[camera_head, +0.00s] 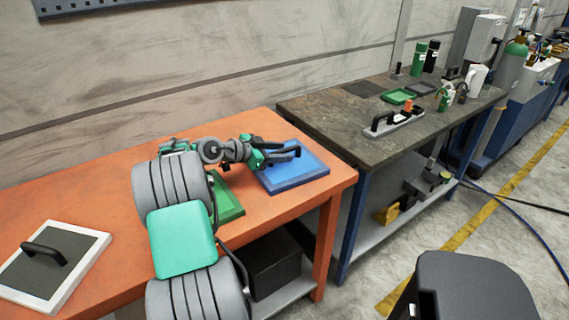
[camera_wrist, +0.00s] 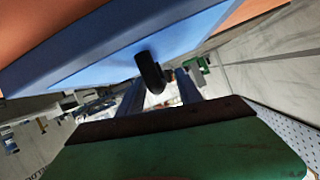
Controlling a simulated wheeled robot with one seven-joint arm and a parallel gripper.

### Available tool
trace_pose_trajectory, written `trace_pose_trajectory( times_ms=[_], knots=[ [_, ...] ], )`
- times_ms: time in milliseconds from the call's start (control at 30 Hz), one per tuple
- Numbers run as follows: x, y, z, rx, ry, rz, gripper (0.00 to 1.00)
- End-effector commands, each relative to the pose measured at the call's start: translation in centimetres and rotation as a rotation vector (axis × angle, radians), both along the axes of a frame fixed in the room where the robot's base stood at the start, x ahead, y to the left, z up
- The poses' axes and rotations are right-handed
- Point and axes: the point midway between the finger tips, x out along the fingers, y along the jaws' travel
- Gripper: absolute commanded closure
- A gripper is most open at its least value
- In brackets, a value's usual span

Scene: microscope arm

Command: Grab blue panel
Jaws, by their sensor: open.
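The blue panel (camera_head: 305,172) lies flat on the orange table near its right end, with a black handle on top. My gripper (camera_head: 294,152) is over the panel at handle height, its fingers pointing right. In the wrist view the panel's blue surface (camera_wrist: 95,68) fills the upper part, and its black handle (camera_wrist: 150,70) appears end-on. The two open fingers (camera_wrist: 160,86) show apart, with the handle lined up with the gap between them. I cannot tell if the handle is fully between the fingers. Part of the handle is hidden by the gripper in the head view.
A green panel (camera_head: 228,205) lies left of the blue one, partly under my arm. A white-framed panel with a black handle (camera_head: 45,254) is at the table's left. A dark workbench (camera_head: 350,128) with tools and bottles stands right. A black box (camera_head: 272,262) sits below.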

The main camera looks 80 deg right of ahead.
Motion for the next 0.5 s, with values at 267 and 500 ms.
trace_pose_trajectory(
  times_ms=[267,500],
  knots=[
    [-0.11,0.00,-0.01,0.001,0.000,-0.002,0.80],
    [-0.12,0.01,-0.01,0.001,0.000,-0.003,0.99]
  ],
)
